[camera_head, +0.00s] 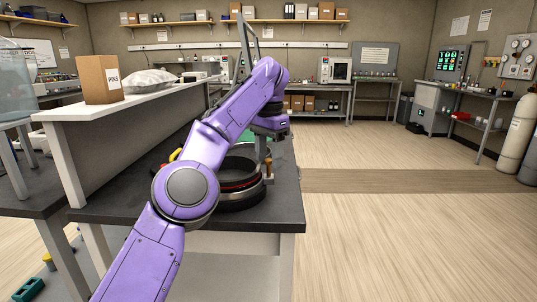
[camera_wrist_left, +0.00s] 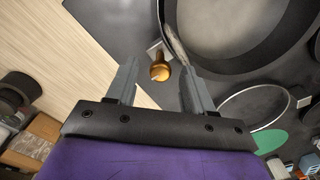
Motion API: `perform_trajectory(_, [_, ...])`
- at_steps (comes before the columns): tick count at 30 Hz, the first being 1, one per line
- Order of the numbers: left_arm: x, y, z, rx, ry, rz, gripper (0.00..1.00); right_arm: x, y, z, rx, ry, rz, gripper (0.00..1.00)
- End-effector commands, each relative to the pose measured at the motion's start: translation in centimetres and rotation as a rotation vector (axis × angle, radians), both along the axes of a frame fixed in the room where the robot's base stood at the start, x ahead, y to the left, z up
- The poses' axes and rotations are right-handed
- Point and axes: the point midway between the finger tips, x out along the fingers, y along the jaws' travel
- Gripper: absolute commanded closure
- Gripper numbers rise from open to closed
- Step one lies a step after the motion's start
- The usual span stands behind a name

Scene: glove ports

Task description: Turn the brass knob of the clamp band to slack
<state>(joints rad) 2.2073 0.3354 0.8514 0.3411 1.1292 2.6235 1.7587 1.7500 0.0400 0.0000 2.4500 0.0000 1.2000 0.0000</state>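The brass knob (camera_wrist_left: 160,72) of the clamp band shows between the two grey fingers of my left gripper (camera_wrist_left: 155,64) in the left wrist view. The fingers are apart, with gaps beside the knob, so the gripper is open. In the head view my left gripper (camera_head: 263,152) points down at the right side of a black ring-shaped port (camera_head: 240,200) on the dark bench. A red line runs around the ring. A small brass part (camera_head: 269,177) shows at its right edge. My arm hides the ring's left part. My right gripper is in neither view.
The dark bench top (camera_head: 285,205) has its right edge close beside the ring. A raised white shelf (camera_head: 130,100) on the left bears a cardboard box (camera_head: 100,80) marked PINS and a pale bag (camera_head: 150,80). A green item lies behind the ring. Open floor lies to the right.

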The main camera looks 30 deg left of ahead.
Motion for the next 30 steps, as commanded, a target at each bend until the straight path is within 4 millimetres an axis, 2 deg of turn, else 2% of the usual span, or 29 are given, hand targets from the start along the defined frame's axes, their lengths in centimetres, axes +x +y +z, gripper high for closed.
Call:
perform_trajectory(8, [0.0,0.0,0.5,0.000,-0.001,0.000,0.49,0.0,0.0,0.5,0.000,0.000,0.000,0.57])
perform_trajectory(11, [0.0,0.0,2.2,0.001,-0.001,0.000,0.49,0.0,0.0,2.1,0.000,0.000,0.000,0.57])
perform_trajectory(18, [0.0,0.1,7.8,0.001,0.000,0.001,0.49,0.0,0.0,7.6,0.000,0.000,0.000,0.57])
perform_trajectory(21, [0.0,0.0,9.4,0.001,0.001,0.000,0.49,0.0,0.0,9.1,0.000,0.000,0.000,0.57])
perform_trajectory(25, [0.0,0.0,10.5,0.000,0.001,0.001,0.49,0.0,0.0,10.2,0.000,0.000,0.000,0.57])
perform_trajectory(30, [0.0,0.0,10.6,0.000,0.001,0.000,0.49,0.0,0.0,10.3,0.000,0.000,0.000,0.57])
